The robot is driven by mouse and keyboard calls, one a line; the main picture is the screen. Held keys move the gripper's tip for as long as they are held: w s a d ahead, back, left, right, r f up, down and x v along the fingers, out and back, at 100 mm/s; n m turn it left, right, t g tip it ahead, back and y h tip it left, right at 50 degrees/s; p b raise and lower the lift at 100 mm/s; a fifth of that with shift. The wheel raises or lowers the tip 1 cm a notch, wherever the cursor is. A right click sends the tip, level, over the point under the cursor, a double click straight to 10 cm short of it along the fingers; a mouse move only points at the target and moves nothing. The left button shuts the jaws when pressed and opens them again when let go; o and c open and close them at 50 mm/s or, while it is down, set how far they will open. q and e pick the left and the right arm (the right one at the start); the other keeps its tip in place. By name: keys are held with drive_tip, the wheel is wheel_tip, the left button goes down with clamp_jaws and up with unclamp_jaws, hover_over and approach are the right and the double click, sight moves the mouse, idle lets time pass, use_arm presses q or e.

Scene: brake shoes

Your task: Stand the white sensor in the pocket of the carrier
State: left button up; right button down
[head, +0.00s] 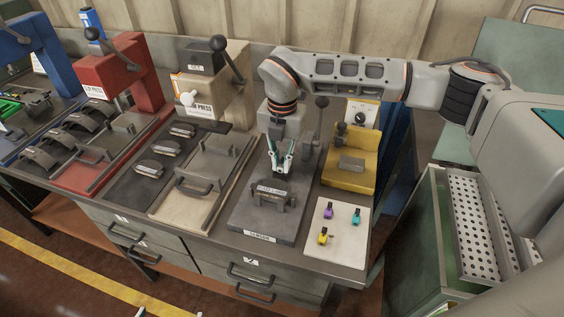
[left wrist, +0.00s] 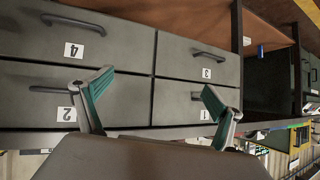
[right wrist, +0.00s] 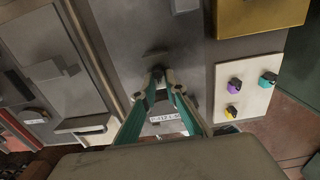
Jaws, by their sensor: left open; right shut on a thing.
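The carrier (head: 268,192) is a dark grey block with a light label on a grey plate marked SENSOR. My right gripper (head: 281,168) points down just above and behind the carrier. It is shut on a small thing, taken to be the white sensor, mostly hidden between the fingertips. In the right wrist view the closed fingertips (right wrist: 158,78) show a small dark and pale bit between them, and the carrier's label (right wrist: 168,119) shows between the fingers. The pocket cannot be made out. My left gripper (left wrist: 155,85) is open and empty, facing the numbered drawers.
A white mat (head: 322,259) holds a purple sensor (head: 328,213), a teal sensor (head: 357,215) and a yellow sensor (head: 323,235), right of the carrier. A yellow fixture (head: 349,172) stands behind the mat. A beige press (head: 226,97) and a red press (head: 143,75) stand to the left.

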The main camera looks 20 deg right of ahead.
sight(282, 165)
drive_tip(key=c, duration=2)
unclamp_jaws()
drive_tip(key=shift+s+f, duration=0.25)
drive_tip(key=shift+f, duration=0.35)
drive_tip(key=shift+c, duration=0.2)
use_arm(q)
drive_tip(key=shift+w+a, duration=0.15)
drive_tip(key=shift+a, duration=0.1)
use_arm(e)
drive_tip(key=shift+w+f, duration=0.1)
drive_tip(key=shift+r+p, duration=0.45)
wheel_tip(282, 165, up, 3)
drive_tip(key=shift+w+d+f, duration=0.1)
drive_tip(key=shift+w, duration=0.05)
use_arm(q)
drive_tip(key=shift+w+d+f+b, duration=0.1)
drive_tip(key=shift+f+b, duration=0.2)
drive_tip(key=shift+b, duration=0.55)
use_arm(e)
wheel_tip(282, 165, up, 10)
use_arm(q)
drive_tip(key=shift+f, duration=0.15)
